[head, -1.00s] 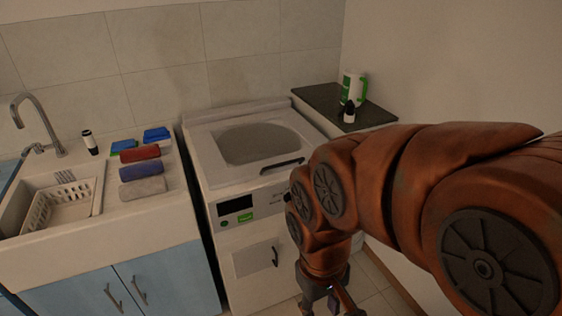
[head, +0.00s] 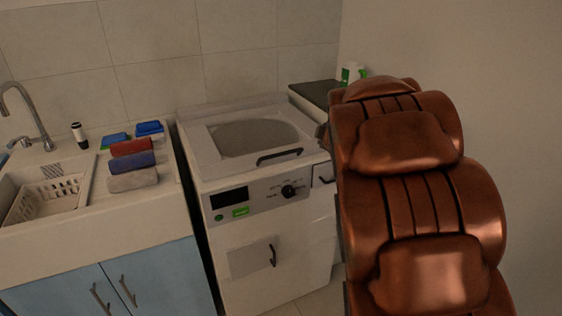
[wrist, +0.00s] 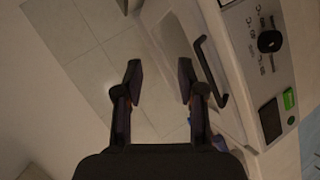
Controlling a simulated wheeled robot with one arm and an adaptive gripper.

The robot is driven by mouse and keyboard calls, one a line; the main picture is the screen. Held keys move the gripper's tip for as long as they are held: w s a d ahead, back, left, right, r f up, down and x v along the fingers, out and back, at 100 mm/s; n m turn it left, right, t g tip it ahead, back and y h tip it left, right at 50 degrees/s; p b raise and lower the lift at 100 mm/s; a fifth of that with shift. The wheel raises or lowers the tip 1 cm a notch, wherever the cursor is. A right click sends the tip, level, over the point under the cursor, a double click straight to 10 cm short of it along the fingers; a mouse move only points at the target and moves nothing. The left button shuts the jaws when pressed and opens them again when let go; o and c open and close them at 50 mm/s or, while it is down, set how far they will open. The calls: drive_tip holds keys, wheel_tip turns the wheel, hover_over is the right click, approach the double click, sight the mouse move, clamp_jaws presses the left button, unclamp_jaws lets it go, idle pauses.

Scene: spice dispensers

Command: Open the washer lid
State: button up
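The white washer (head: 262,225) stands in the middle of the head view. Its top lid (head: 255,138) has a grey window and lies closed, with a dark bar handle (head: 280,157) at its front edge. The control knob (wrist: 269,41) and display (wrist: 270,120) are farther right. My arm hides my gripper in the head view.
The sink (head: 40,215) with a white basket (head: 48,197) and rolled towels (head: 133,162) is left of the washer. A dark-topped counter (head: 315,92) with a green-and-white bottle (head: 350,74) stands behind right. The wall is close on the right.

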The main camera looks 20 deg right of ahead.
drive_tip(key=w+f+n+t+y+b, duration=0.2)
drive_tip(key=w+f+n+y, duration=0.2)
drive_tip(key=w+n, duration=0.1)
drive_tip(key=n+y+b, duration=0.3)
drive_tip(key=n+y, duration=0.4)
approach(281, 154)
drive_tip(key=w+f, duration=0.1)
drive_tip(key=w, duration=0.1)
drive_tip(key=shift+t, duration=0.3)
drive_tip(key=shift+a+p+x, duration=0.1)
drive_tip(key=shift+p+x, duration=0.2)
drive_tip(key=shift+x, duration=1.8)
drive_tip(key=shift+a+p+x, duration=0.15)
drive_tip(key=shift+p+x, duration=0.15)
drive_tip(key=shift+x, duration=1.8)
drive_tip(key=shift+s+f, duration=0.1)
clamp_jaws()
